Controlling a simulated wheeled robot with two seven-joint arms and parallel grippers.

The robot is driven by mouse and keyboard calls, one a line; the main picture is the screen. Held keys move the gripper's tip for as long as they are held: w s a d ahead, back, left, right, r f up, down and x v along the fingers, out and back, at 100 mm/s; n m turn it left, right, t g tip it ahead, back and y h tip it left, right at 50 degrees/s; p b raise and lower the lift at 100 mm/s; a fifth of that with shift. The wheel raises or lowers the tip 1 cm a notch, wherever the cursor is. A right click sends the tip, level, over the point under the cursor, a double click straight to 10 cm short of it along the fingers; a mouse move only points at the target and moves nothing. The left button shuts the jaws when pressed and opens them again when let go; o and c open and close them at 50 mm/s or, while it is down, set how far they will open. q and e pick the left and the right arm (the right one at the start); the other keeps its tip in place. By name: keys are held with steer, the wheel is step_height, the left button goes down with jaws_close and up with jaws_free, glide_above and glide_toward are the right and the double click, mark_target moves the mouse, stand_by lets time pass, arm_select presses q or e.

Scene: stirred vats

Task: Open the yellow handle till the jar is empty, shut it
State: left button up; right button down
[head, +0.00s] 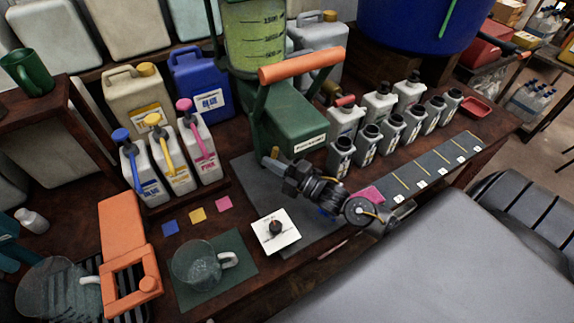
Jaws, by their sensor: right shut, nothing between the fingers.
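The clear jar (255,38) with printed volume marks stands at the top centre and holds yellow-green liquid; its top is cut off by the picture edge. Below it is a green machine (295,128) with a thick orange lever bar (302,65). A small yellow piece (275,152), perhaps the yellow handle, shows low at the machine's front left. My right gripper (268,161) is shut and empty right beside this piece; I cannot tell whether they touch. A glass mug (195,265) stands on a dark green mat at the front. My left gripper is not in view.
White bottles with blue, yellow and pink pumps (201,147) stand left of the machine. Several small black-capped bottles (390,132) stand to its right. A white card with a dark knob (290,238) lies near the front edge. An orange device (122,228) stands at left, another glass mug beside it.

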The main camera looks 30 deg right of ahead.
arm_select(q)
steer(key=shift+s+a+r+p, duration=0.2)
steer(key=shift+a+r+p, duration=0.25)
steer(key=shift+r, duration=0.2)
arm_select(e)
steer(key=w+d, duration=0.2)
steer(key=d, duration=0.1)
steer(key=shift+w+f, duration=0.2)
steer(key=shift+f, duration=0.2)
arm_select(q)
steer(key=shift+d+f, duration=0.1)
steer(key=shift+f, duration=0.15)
arm_select(e)
steer(key=shift+d+m+t, duration=0.1)
steer(key=shift+m+t, duration=0.3)
steer(key=shift+m, duration=0.4)
